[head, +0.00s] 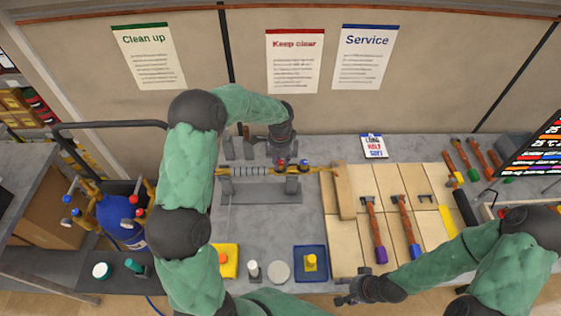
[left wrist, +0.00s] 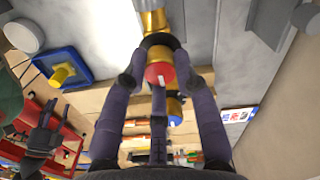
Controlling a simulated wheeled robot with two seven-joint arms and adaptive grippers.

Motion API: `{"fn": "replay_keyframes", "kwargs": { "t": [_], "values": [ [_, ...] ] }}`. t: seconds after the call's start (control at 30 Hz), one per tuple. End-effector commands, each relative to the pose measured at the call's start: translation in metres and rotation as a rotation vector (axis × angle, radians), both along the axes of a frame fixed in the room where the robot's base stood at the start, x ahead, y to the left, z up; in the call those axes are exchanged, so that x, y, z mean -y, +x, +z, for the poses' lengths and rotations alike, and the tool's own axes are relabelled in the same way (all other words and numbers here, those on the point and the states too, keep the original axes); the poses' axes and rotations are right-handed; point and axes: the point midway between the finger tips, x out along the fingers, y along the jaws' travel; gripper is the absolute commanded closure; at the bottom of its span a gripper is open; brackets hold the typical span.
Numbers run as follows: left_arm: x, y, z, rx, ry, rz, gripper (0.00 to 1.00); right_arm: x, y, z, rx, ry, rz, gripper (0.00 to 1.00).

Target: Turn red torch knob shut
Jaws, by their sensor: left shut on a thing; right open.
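The brass torch (head: 250,171) lies level across a grey stand on the bench, its nozzle end to the right. Its red knob (head: 281,162) sits beside its blue knob (head: 303,163). My left gripper (head: 280,152) reaches down onto the torch from above and behind. In the left wrist view its dark fingers are closed around the red knob (left wrist: 159,74), whose face with a white mark shows between them. The blue knob (left wrist: 174,110) shows just beyond it. My right gripper (head: 345,296) is open and empty near the front edge of the bench, away from the torch.
A yellow tray (head: 233,270), a blue tray (head: 323,275) and small containers stand along the front. A blue gas cylinder (head: 115,218) stands at left. The grey bench before the torch is clear.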

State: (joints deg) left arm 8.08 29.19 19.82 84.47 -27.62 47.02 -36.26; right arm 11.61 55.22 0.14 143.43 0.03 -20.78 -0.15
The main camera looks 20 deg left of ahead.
Motion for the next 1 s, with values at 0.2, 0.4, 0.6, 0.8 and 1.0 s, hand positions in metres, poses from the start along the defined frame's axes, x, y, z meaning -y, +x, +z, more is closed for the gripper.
{"fn": "replay_keyframes", "kwargs": {
  "t": [0.2,0.4,0.6,0.8,1.0],
  "values": [
    [0.0006,-0.0015,-0.0018,-0.005,0.000,-0.039,1.00,0.0000,0.0000,-0.0009,0.000,0.000,0.000,0.46],
    [0.0005,-0.0016,-0.0018,-0.005,0.000,-0.045,1.00,0.0000,0.0000,-0.0009,0.000,0.000,0.000,0.46],
    [0.0005,-0.0016,-0.0018,-0.005,0.000,-0.044,1.00,0.0000,0.0000,-0.0009,0.000,0.000,0.000,0.46],
    [0.0002,-0.0010,-0.0012,-0.003,0.000,-0.043,0.46,0.0000,0.0000,-0.0009,0.000,0.000,0.000,0.46],
    [0.0001,-0.0005,-0.0004,-0.001,0.000,-0.043,0.46,0.0000,0.0001,-0.0009,0.000,0.000,0.000,0.46]
  ]
}}
